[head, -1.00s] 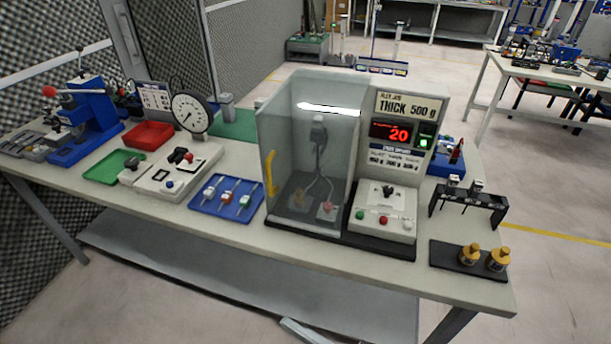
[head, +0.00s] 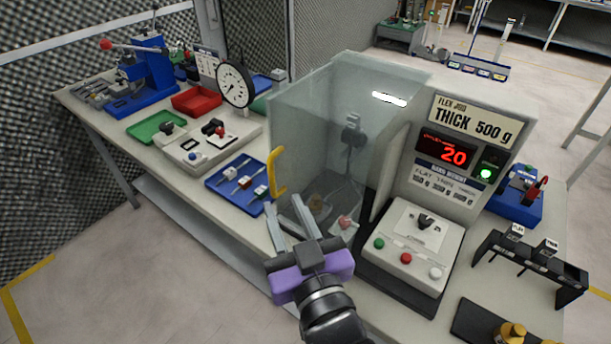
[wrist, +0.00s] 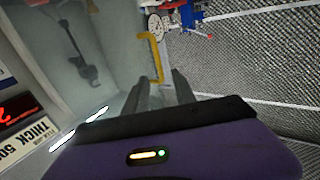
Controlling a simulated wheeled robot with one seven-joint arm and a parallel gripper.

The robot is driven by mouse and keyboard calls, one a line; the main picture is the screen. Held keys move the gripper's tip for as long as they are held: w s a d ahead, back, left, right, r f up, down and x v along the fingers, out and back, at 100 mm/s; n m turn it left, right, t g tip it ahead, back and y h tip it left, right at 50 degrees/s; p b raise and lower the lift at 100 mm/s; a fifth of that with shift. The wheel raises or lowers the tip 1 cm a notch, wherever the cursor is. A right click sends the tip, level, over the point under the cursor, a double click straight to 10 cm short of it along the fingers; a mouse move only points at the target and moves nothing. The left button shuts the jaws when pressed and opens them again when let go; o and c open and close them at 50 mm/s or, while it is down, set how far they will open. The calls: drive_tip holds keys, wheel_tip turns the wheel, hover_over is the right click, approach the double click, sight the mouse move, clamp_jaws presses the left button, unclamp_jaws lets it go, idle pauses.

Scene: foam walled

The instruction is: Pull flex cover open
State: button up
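The flex cover is a clear, box-like panel (head: 312,125) on the front of the flex jig, and it looks closed. Its yellow handle (head: 275,172) stands upright at the left edge of the cover. The handle also shows in the wrist view (wrist: 152,55), just beyond my fingertips. My gripper (head: 283,212) is in front of the cover, below and slightly right of the handle. Its two fingers are apart with nothing seen between them. In the wrist view the fingers (wrist: 156,88) point toward the handle's lower end; contact cannot be told.
The jig's display (head: 445,150) reads 20, above a button box (head: 412,240). A blue tray (head: 240,184) with small parts lies left of the handle. A dial gauge (head: 235,85) and a red tray (head: 196,101) are farther back. A black rack (head: 530,262) stands right.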

sight(272, 178)
drive_tip(key=x, duration=0.4)
drive_tip(key=p+x, duration=0.1)
drive_tip(key=x, duration=0.2)
drive_tip(key=shift+w+f, duration=0.2)
drive_tip(key=shift+w, duration=0.25)
drive_tip(key=shift+c, duration=0.4)
clamp_jaws()
idle(0.7)
